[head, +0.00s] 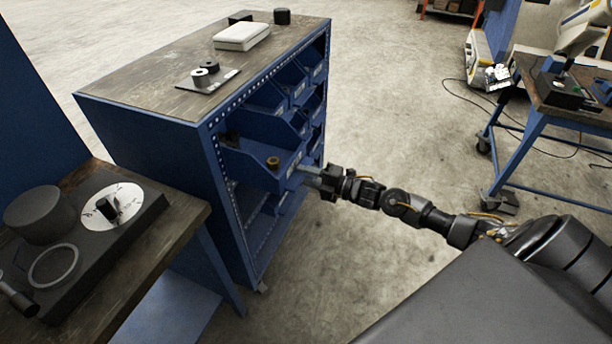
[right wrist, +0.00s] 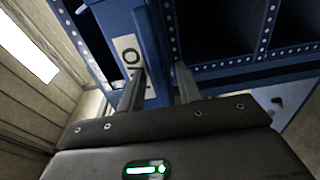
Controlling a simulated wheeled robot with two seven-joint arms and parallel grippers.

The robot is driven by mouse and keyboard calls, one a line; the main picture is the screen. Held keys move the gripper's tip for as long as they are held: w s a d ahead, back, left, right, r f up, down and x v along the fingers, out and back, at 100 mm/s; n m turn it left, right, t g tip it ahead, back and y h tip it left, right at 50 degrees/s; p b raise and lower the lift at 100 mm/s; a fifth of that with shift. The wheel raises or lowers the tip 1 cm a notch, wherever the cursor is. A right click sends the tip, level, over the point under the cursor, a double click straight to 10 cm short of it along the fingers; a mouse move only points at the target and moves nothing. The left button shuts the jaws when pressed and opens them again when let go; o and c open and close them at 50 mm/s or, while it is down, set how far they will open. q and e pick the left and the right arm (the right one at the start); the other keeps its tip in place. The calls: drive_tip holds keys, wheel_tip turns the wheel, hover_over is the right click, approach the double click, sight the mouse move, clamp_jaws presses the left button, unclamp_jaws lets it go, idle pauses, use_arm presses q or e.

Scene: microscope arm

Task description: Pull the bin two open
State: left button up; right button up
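My right gripper (head: 312,177) is at this bin's front. In the right wrist view, the two fingers (right wrist: 158,85) stand apart on either side of a blue upright edge next to the label (right wrist: 130,65). A gap seems to show by the right finger, and contact is unclear. No number two is readable on any bin. My left gripper is not in view.
Other blue bins (head: 292,82) fill the cabinet (head: 150,140), with open shelf space below. A white case (head: 241,36) and small dark cylinders stand on its top. A wooden bench (head: 185,215) with dark equipment is at the near left.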

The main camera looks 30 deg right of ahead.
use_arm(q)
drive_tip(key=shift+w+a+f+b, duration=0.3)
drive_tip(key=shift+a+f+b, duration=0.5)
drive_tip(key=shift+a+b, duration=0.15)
use_arm(e)
drive_tip(key=v, duration=1)
drive_tip(key=shift+s+d, duration=0.25)
drive_tip(key=shift+s, duration=0.05)
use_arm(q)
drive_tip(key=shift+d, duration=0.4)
